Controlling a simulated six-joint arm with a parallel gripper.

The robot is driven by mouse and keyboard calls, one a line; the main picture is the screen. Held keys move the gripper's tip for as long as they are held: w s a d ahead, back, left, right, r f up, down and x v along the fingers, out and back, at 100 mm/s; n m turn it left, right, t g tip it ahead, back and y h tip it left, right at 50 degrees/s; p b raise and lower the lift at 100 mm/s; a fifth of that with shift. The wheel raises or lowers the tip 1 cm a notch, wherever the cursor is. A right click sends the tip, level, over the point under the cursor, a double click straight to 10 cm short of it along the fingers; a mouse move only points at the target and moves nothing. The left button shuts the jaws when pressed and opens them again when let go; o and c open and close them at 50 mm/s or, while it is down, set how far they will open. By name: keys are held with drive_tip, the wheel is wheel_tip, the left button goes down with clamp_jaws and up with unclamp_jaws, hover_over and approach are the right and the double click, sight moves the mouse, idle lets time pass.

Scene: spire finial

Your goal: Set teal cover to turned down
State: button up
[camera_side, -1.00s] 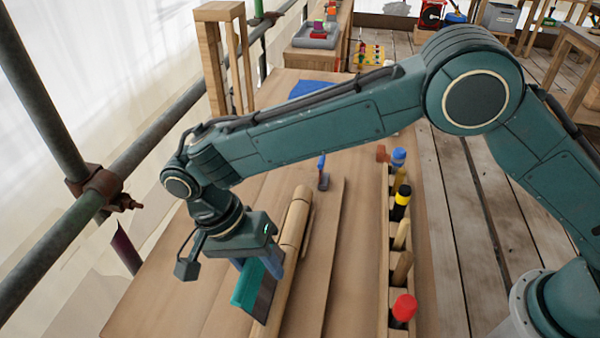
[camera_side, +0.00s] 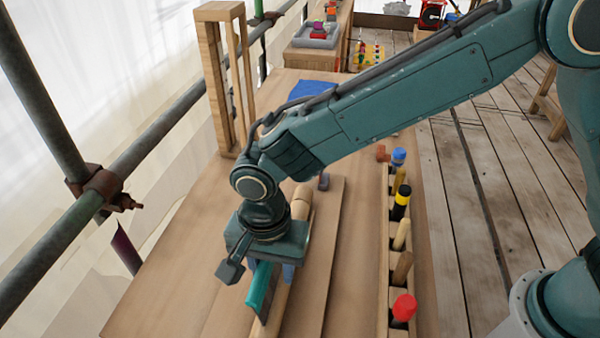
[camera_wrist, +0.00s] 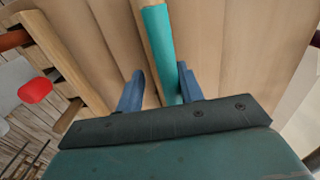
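The teal cover (camera_side: 260,287) shows in the side view as a narrow teal strip with a dark grey face beside it, below my gripper (camera_side: 275,268). In the wrist view the teal cover (camera_wrist: 160,45) runs as a long strip from the top edge down between the two blue fingers of my gripper (camera_wrist: 161,72). The fingers stand apart, with a gap visible on the left of the strip; the strip lies closer to the right finger. Its lower end is hidden behind the gripper body. Whether the right finger touches it I cannot tell.
A wooden turned piece (camera_side: 302,200) lies behind my gripper. A wooden rack (camera_side: 385,290) with several coloured-top tools, one red-capped (camera_side: 404,307), stands to the right. A wooden frame (camera_side: 222,80) stands at the back left. The bench's left side is clear.

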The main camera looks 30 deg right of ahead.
sight(276, 284)
wheel_tip(276, 284, up, 14)
drive_tip(key=s+d+r+n+t, duration=0.1)
drive_tip(key=d+r, duration=0.3)
drive_tip(key=d, duration=0.5)
drive_tip(key=s+d+r+n+t+y, duration=0.1)
drive_tip(key=d+r, duration=0.3)
drive_tip(key=d, duration=0.6)
drive_tip(key=shift+n, duration=0.9)
drive_tip(key=shift+d, duration=0.1)
drive_tip(key=shift+c, duration=0.2)
drive_tip(key=shift+f, duration=0.15)
clamp_jaws()
drive_tip(key=s+a+f+m+t+y, duration=0.3)
drive_tip(key=s+a+f, duration=0.3)
drive_tip(key=a+f, duration=0.2)
drive_tip(key=shift+s+a+f+m+t+y, duration=0.35)
drive_tip(key=shift+a+y, duration=0.45)
drive_tip(key=shift+a, duration=0.3)
